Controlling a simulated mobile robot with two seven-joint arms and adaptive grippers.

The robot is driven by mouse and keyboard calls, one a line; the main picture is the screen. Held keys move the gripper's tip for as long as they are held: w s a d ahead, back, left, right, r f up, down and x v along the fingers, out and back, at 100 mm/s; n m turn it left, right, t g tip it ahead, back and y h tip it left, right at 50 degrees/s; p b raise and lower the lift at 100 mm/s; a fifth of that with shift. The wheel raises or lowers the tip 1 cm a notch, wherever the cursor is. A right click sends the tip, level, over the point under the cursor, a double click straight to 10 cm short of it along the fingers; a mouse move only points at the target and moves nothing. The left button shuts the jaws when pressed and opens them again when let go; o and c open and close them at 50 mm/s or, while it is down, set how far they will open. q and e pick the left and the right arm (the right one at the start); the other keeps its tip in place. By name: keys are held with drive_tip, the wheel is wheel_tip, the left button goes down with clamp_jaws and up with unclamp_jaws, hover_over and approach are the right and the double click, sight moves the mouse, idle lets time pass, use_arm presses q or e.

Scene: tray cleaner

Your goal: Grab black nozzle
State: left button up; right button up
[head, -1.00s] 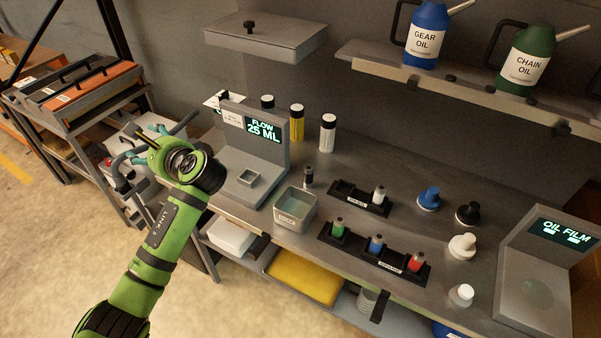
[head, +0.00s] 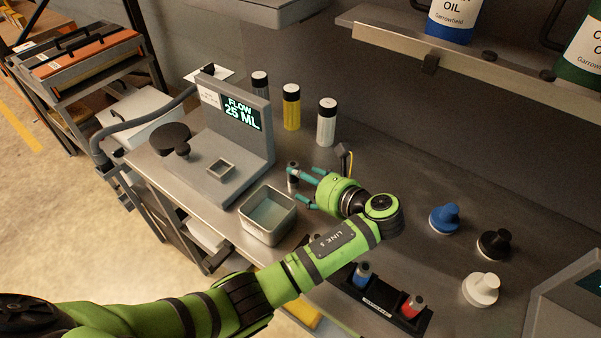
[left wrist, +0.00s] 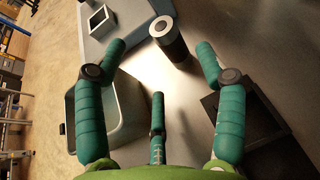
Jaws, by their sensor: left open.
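The black nozzle (head: 292,183), a small dark cylinder with a grey tip, stands upright on the bench beside the grey open bin. It also shows in the left wrist view (left wrist: 172,42), just beyond my fingertips and roughly between the two outer ones. My left gripper (head: 299,186) has teal fingers and a green palm. It is open and empty, reaching left over the bench towards the nozzle. In the left wrist view its three fingers (left wrist: 161,50) are spread. I cannot tell whether any finger touches the nozzle. My right gripper is not in view.
The grey bin (head: 245,224) stands close to the nozzle, by the flow station (head: 240,163). Several tall bottles (head: 326,122) stand behind. A rack with blue and red nozzles (head: 376,309) lies under my arm. Blue, black and white capped pieces (head: 482,289) stand at right.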

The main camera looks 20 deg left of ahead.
sight(294, 189)
use_arm(q)
drive_tip(key=x, duration=0.5)
drive_tip(key=shift+w+p, duration=0.25)
drive_tip(key=shift+p, duration=0.15)
drive_tip(key=shift+d, duration=0.1)
drive_tip(key=c, duration=1.3)
